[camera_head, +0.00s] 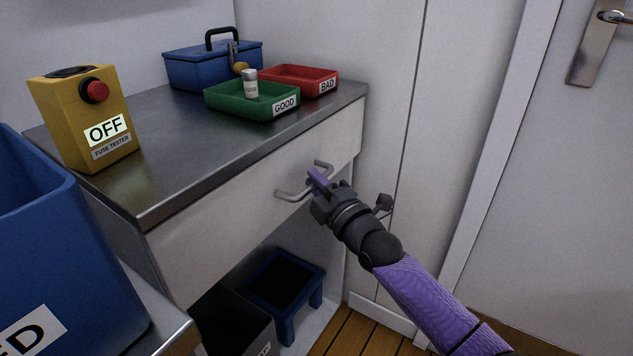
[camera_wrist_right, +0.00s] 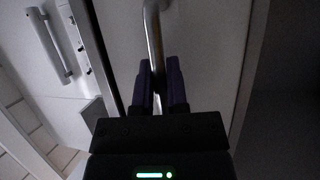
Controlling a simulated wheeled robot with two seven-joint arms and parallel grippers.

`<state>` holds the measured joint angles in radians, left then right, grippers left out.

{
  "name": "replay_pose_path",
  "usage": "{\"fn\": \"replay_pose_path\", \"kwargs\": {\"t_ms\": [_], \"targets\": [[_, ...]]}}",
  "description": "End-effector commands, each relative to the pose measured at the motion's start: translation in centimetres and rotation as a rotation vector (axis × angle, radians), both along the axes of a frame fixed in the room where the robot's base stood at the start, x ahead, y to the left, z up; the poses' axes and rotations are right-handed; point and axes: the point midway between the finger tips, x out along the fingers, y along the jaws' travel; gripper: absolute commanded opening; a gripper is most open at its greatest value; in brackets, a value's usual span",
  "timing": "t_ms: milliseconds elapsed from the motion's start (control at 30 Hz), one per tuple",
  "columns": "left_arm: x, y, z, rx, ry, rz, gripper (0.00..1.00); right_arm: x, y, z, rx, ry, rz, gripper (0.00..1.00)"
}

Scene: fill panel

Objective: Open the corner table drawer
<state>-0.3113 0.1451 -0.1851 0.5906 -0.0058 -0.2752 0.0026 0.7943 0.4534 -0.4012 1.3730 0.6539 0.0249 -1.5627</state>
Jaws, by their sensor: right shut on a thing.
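The corner table (camera_head: 190,150) has a dark metal top and a white drawer front (camera_head: 222,222). The drawer's metal bar handle (camera_head: 291,195) sits on that front. The drawer front looks flush with the table; I see no clear gap. My right gripper (camera_head: 318,181) is shut on the handle, with its purple fingertips around the bar. The right wrist view also shows the handle (camera_wrist_right: 153,40) running down between the two fingers (camera_wrist_right: 160,88). My left gripper is in neither view.
On the tabletop stand a yellow fuse tester (camera_head: 75,125), a blue toolbox (camera_head: 195,72), a green tray (camera_head: 225,103) holding a fuse, and a red tray (camera_head: 318,73). Below are a blue stool (camera_head: 287,318) and a dark bin (camera_head: 232,330). A blue bin (camera_head: 95,250) stands front left.

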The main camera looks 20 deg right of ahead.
Motion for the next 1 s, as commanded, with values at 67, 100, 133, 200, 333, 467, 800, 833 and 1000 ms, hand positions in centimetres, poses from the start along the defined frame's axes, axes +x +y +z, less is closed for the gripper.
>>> {"fn": "replay_pose_path", "kwargs": {"t_ms": [67,100,133,200,333,467,800,833,1000], "targets": [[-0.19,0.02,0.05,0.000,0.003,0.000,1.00,0.00,-0.01,-0.04,0.000,0.001,0.000,0.00],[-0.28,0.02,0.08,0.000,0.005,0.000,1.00,-0.01,-0.01,-0.04,0.000,0.001,0.000,0.00],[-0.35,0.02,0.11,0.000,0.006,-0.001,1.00,-0.01,-0.01,-0.04,0.000,0.001,0.000,0.00],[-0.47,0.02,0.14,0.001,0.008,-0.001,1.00,-0.01,-0.01,-0.05,0.000,0.001,0.000,0.00],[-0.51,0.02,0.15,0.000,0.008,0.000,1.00,-0.01,-0.01,-0.06,0.000,0.001,0.000,0.00],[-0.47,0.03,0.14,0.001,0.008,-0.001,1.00,-0.01,-0.01,-0.07,0.000,0.001,0.000,0.00],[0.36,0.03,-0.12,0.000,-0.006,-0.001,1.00,-0.01,-0.01,-0.09,-0.001,0.002,0.000,0.00],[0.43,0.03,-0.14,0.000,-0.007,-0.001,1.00,-0.01,-0.01,-0.09,-0.001,0.002,0.000,0.00],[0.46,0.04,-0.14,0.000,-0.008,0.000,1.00,-0.01,-0.01,-0.10,-0.001,0.002,0.000,0.00]]}}
